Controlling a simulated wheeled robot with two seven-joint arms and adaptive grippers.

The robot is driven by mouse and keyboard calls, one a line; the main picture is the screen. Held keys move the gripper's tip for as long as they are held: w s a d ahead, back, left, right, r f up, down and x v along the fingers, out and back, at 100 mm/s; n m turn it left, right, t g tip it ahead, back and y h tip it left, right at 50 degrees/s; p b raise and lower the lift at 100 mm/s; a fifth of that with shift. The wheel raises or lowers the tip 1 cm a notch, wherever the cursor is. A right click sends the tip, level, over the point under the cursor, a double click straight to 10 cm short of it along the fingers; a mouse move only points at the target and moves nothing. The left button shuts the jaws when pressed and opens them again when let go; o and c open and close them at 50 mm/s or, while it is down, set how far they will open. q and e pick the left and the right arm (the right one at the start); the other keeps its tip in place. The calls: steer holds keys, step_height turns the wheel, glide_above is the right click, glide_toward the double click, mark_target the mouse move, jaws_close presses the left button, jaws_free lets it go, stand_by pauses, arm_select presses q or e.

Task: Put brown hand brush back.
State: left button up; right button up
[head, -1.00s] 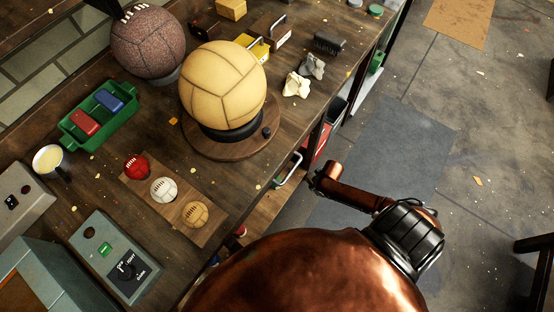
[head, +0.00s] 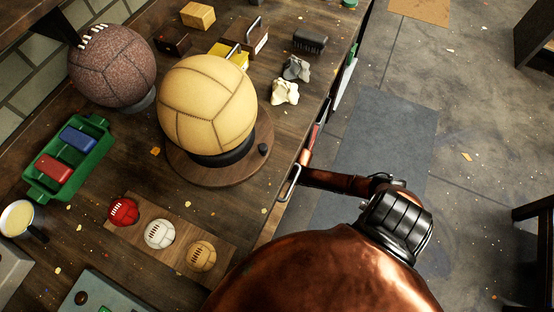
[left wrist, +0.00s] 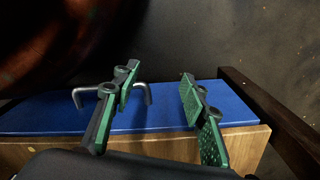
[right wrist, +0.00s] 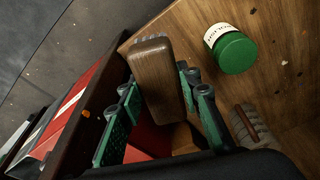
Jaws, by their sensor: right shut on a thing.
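The brown hand brush (right wrist: 155,75), a rounded wooden block, is in the right wrist view. My right gripper (right wrist: 158,92) is shut on it, with the green-padded fingers on either side. The brush is over a light wooden surface (right wrist: 285,105); I cannot tell if it touches it. My left gripper (left wrist: 158,76) is open and empty, by a grey bar handle (left wrist: 112,90) on a blue-topped wooden unit (left wrist: 225,105). Neither gripper's fingers show in the head view.
A green-lidded jar (right wrist: 232,50) and a ridged brown item (right wrist: 250,125) lie near the brush. The bench holds a tan ball (head: 208,105) on a stand, a dark ball (head: 112,65), a green tray (head: 95,165), a black brush (head: 310,40) and rags (head: 285,92). The floor (head: 470,110) at right is mostly clear.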

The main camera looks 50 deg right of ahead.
steer(key=w+f+b, duration=0.2)
steer(key=w+f, duration=0.1)
steer(key=shift+w+a+f, duration=0.1)
steer(key=shift+w+a, duration=0.05)
steer(key=w+f+b, duration=0.2)
steer(key=f, duration=0.1)
steer(key=shift+w+a+b, duration=0.1)
steer(key=shift+w+b, duration=0.15)
steer(key=shift+b, duration=0.05)
steer(key=shift+w, duration=0.2)
steer(key=shift+w+f+b, duration=0.2)
steer(key=shift+f+b, duration=0.1)
steer(key=shift+b, duration=0.05)
step_height(320, 180, down, 3)
steer(key=shift+s+r+b, duration=0.1)
steer(key=shift+s+b, duration=0.05)
steer(key=shift+b, duration=0.6)
steer(key=shift+f, duration=0.2)
arm_select(q)
steer(key=w+d+r, duration=0.2)
steer(key=w+r, duration=0.1)
steer(key=r, duration=0.5)
steer(key=w+d+r+h, duration=0.1)
steer(key=w+d+r, duration=0.2)
steer(key=r, duration=0.5)
steer(key=shift+r+t, duration=0.15)
steer(key=shift+t, duration=0.25)
arm_select(e)
steer(key=shift+r, duration=0.2)
